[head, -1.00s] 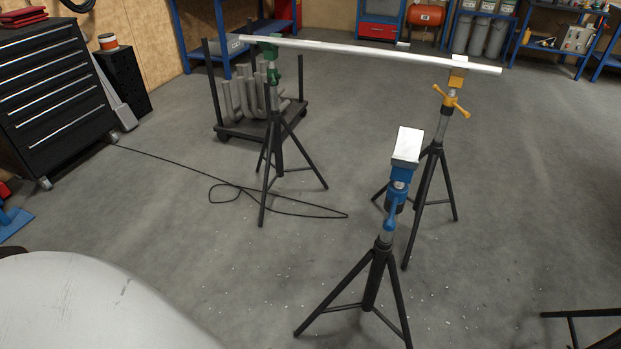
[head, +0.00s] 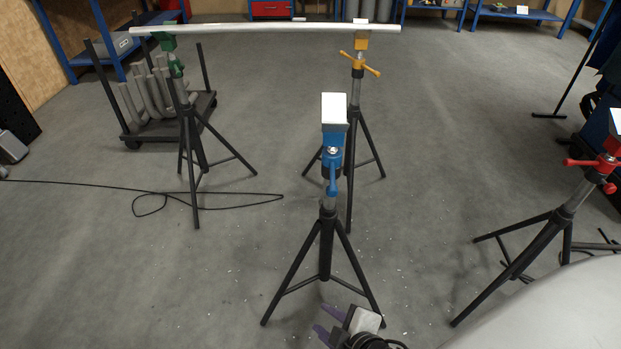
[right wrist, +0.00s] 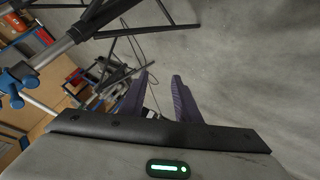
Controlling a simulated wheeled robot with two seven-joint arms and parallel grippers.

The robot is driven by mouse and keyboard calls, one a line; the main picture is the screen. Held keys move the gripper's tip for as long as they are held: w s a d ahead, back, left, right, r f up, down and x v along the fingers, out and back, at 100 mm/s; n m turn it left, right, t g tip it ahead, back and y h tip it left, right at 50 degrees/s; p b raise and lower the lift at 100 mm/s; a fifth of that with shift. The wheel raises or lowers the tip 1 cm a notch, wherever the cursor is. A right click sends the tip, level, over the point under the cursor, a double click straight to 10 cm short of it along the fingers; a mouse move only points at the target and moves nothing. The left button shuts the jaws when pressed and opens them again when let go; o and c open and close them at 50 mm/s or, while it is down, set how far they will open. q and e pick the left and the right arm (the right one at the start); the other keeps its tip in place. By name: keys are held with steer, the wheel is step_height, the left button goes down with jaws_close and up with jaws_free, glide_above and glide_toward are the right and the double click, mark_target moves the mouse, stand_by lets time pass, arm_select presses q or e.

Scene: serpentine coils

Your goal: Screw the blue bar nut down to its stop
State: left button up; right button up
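The blue bar nut (head: 332,178) sits on the post of the middle tripod stand (head: 326,240), below a blue head with a white top plate (head: 334,108). One bar arm points toward me. In the right wrist view, blue parts of a stand (right wrist: 14,84) show at the left edge; I cannot tell the nut from the rest there. My right gripper (head: 319,319) is low in the head view, below the nut and in front of the tripod. Its two purple fingers are apart and nothing is between them; they also show in the right wrist view (right wrist: 160,76). My left gripper is not in view.
A long pale pipe (head: 270,28) rests across the green stand (head: 190,120) and the yellow stand (head: 359,65). A red-handled stand (head: 590,170) is at right. A black cable (head: 160,194) lies on the floor at left. Tripod legs spread near my right gripper.

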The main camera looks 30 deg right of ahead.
steer(key=w+d+r+n+t+h+b, duration=0.25)
steer(key=w+d+n, duration=0.25)
steer(key=w+n, duration=0.25)
steer(key=n+t+h+b, duration=0.3)
steer(key=n+h, duration=0.5)
steer(key=n, duration=0.3)
glide_toward(332, 164)
steer(key=shift+y, duration=0.25)
steer(key=x, duration=0.6)
steer(key=shift+s+d+f, duration=0.15)
steer(key=shift+f, duration=0.1)
steer(key=shift+w+d, duration=0.3)
steer(key=shift+w, duration=0.2)
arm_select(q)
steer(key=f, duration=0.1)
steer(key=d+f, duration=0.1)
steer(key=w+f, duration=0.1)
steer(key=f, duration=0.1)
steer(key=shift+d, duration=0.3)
arm_select(e)
steer(key=c, duration=0.6)
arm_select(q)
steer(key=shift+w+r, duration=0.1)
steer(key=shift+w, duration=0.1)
arm_select(e)
jaws_close()
